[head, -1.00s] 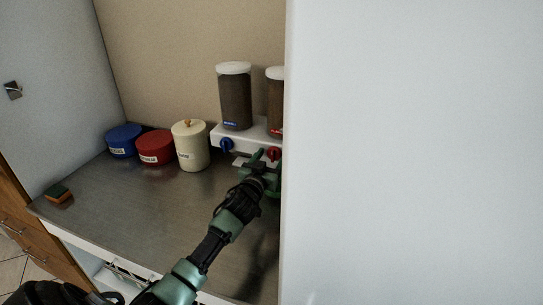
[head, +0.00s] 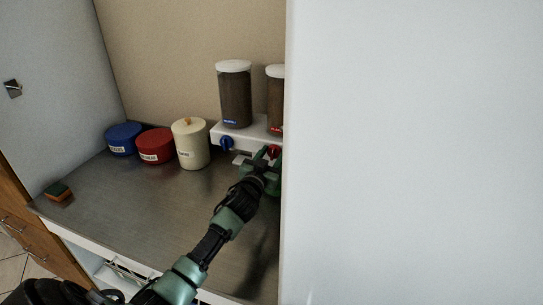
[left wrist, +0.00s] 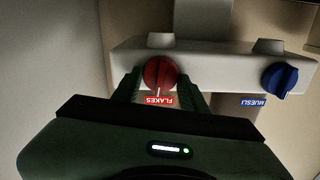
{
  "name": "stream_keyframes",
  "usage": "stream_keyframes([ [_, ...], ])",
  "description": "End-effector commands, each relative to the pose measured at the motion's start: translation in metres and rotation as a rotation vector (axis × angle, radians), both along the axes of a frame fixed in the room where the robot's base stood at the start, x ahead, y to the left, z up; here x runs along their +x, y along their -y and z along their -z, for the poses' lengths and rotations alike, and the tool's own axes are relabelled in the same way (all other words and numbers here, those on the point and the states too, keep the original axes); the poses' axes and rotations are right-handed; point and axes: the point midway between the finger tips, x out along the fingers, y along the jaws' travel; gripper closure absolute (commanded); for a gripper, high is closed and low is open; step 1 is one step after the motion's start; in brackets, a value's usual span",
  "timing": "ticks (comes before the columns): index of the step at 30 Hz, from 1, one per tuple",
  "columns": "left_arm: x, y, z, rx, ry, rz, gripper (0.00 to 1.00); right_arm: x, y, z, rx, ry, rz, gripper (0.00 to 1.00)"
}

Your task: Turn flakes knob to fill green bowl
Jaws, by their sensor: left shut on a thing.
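The red flakes knob (head: 273,151) is on the front of the white dispenser base (head: 228,134). It shows close up in the left wrist view (left wrist: 160,72), with an upside-down FLAKES label beside it. My left gripper (head: 266,163) has its fingers on both sides of this knob and is shut on it; the fingers also show in the left wrist view (left wrist: 158,88). The flakes container (head: 275,100) stands above, partly cut off by a white panel. I cannot make out the green bowl; the green gripper and the panel cover that area. My right gripper is not in view.
The blue muesli knob (head: 226,144) and muesli container (head: 234,95) are left of the flakes. A cream canister (head: 189,145), a red tub (head: 154,146) and a blue tub (head: 123,140) stand further left. A sponge (head: 58,192) lies near the counter's left edge. A white panel (head: 415,150) blocks the right.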

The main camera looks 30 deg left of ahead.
Motion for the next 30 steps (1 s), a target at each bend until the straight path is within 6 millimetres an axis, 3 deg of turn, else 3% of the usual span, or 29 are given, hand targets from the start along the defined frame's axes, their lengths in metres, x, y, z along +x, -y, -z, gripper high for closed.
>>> stream_keyframes([
  [30,0.0009,0.0039,0.0029,0.918,-0.22,0.002,0.98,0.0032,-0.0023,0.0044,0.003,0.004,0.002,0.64],
])
